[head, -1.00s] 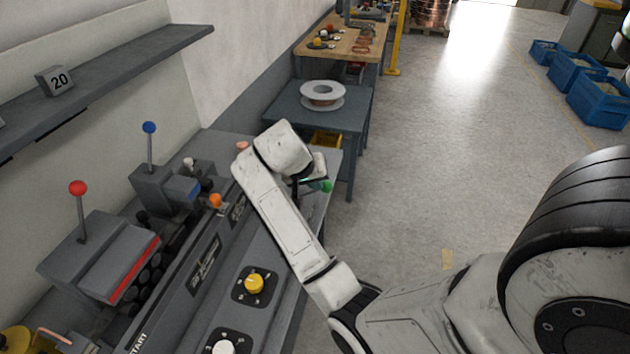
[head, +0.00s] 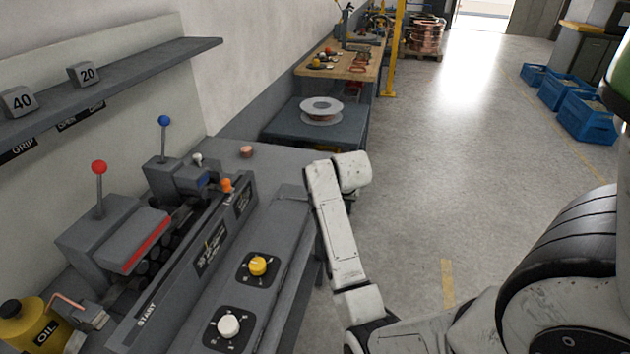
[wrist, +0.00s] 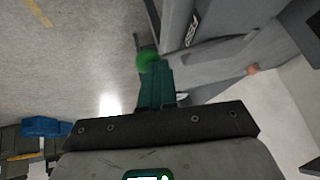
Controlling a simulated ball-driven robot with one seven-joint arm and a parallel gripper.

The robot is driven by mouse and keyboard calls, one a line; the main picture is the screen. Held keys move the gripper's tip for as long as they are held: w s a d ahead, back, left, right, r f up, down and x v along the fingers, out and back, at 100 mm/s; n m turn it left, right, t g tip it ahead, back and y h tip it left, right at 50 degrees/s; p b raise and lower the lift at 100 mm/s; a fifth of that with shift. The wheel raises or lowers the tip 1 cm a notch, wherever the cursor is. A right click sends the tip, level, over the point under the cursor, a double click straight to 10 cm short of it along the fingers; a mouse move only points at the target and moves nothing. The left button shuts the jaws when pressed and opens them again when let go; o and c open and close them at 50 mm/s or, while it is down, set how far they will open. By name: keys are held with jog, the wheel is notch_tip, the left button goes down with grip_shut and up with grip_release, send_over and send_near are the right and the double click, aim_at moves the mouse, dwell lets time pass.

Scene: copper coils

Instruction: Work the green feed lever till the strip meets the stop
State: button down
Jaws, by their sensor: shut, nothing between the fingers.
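The green ball knob of the feed lever (wrist: 147,60) shows in the wrist view, just beyond my fingertips, beside the grey machine's edge. My gripper (wrist: 156,76) is shut with nothing between its fingers. Its tips overlap the knob's lower edge in the picture; I cannot tell if they touch it. In the head view my arm hides the gripper, and the green knob is out of sight. A copper strip end (head: 68,301) shows at the machine's near left. A copper piece (head: 247,151) is at its far end and also in the wrist view (wrist: 253,69). I cannot identify the stop.
The grey machine (head: 290,215) carries a red-knobbed lever (head: 99,168), a blue-knobbed lever (head: 164,121), an orange knob (head: 226,185), and yellow (head: 258,266) and white (head: 228,326) dials. A yellow oil can (head: 30,325) stands near left. Floor to the right is clear up to blue crates (head: 585,120).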

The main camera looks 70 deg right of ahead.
jog(key=shift+t, duration=0.7)
jog(key=shift+s+a+f+b, duration=0.1)
jog(key=shift+s+f+b, duration=0.15)
jog(key=shift+f, duration=0.9)
jog(key=shift+s+f+b, duration=0.15)
jog(key=shift+s+f, duration=0.15)
jog(key=shift+f, duration=0.85)
